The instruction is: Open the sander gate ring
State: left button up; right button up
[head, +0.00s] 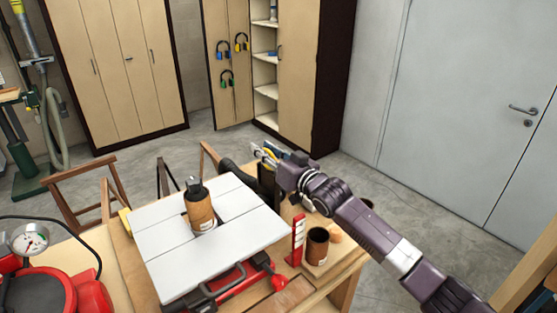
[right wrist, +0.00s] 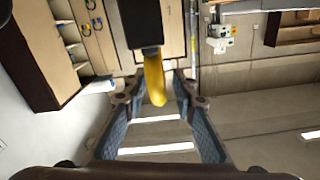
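The sander has a pale grey table (head: 160,255) with a brown sanding drum (head: 200,210) standing on it, topped in black. Behind its right edge is a black upright part (head: 267,188) by a black hose (head: 236,174). A yellow piece, possibly the gate ring, shows at my right gripper (head: 268,153). In the right wrist view this yellow piece (right wrist: 154,80) hangs from a black part (right wrist: 140,22) between the spread fingers of my right gripper (right wrist: 155,88). Gaps show on both sides of it. My left gripper is out of view.
A red holder (head: 297,240) and a dark brown cylinder (head: 317,246) stand right of the sander. A red machine with a gauge (head: 29,239) is at the left.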

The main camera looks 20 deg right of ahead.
aim_at(274, 157)
jog(key=v, duration=0.7)
jog(key=shift+s+d+r, duration=0.1)
jog(key=shift+s, duration=0.4)
